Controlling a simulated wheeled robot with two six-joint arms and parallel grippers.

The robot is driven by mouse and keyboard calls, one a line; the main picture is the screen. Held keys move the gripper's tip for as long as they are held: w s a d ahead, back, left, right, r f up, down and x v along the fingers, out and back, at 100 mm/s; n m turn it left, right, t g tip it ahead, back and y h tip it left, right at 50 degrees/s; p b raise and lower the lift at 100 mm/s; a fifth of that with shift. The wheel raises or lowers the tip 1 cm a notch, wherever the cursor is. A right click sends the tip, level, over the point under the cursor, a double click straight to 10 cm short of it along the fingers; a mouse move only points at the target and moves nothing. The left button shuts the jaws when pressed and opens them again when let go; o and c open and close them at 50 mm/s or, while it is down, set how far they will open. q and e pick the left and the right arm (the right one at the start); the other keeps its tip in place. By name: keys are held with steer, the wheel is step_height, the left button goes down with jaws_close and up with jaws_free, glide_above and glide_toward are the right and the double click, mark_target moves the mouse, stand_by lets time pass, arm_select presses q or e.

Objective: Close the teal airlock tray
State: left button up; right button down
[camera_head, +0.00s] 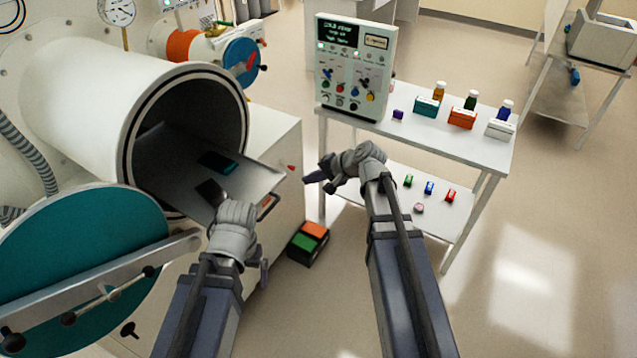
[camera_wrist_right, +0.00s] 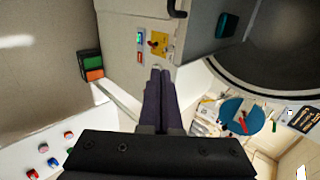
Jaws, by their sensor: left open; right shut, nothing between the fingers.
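The grey airlock tray (camera_head: 250,182) sticks out of the open mouth of the white cylinder (camera_head: 100,105). A flat teal item (camera_head: 218,162) lies on it; the right wrist view also shows the tray (camera_wrist_right: 198,35) and its dark front handle (camera_wrist_right: 176,8). The round teal door (camera_head: 80,255) stands swung open at the left.
A black box with green and orange compartments (camera_head: 308,243) stands on the floor below. A white two-level table (camera_head: 410,125) at the right carries a control box (camera_head: 352,65), bottles and small blocks. A blue round cover (camera_head: 241,63) is behind the cylinder.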

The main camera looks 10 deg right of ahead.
mark_target(221, 152)
arm_select(q)
steer(key=shift+f+b, duration=0.6)
steer(key=shift+f, duration=0.55)
arm_select(e)
steer(key=w+a+f, duration=0.2)
steer(key=w+a, duration=0.2)
steer(key=shift+w+a+f, duration=0.15)
steer(key=shift+w+a, duration=0.15)
steer(key=w+a, duration=1.8)
steer(key=shift+w+a, duration=0.15)
steer(key=shift+a, duration=0.05)
